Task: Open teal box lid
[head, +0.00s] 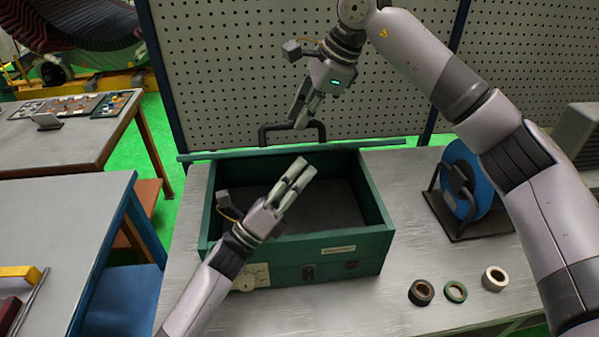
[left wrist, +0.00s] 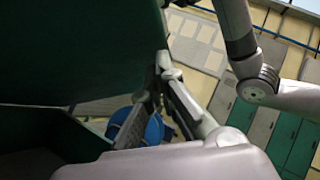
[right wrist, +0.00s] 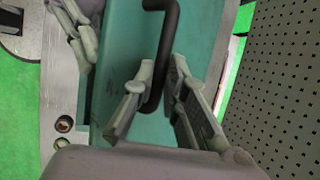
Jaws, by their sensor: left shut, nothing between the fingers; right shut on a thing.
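The green box (head: 370,250) sits on the metal bench with its dark inside uncovered. Its teal lid (head: 225,155) is raised at the box's far side and shows nearly edge-on in the head view. The lid's outer face (right wrist: 115,75) shows in the right wrist view, and its dark underside (left wrist: 70,50) in the left wrist view. My right gripper (head: 301,122) is shut on the black lid handle (head: 322,132). The handle also shows between the fingers in the right wrist view (right wrist: 168,30). My left gripper (head: 301,172) is shut and empty above the open box.
A blue spool on a stand (head: 462,185) is right of the box. Several tape rolls, such as a green one (head: 456,292), lie at the front right. A pegboard (head: 240,70) rises behind the bench. Side tables (head: 50,210) stand to the left.

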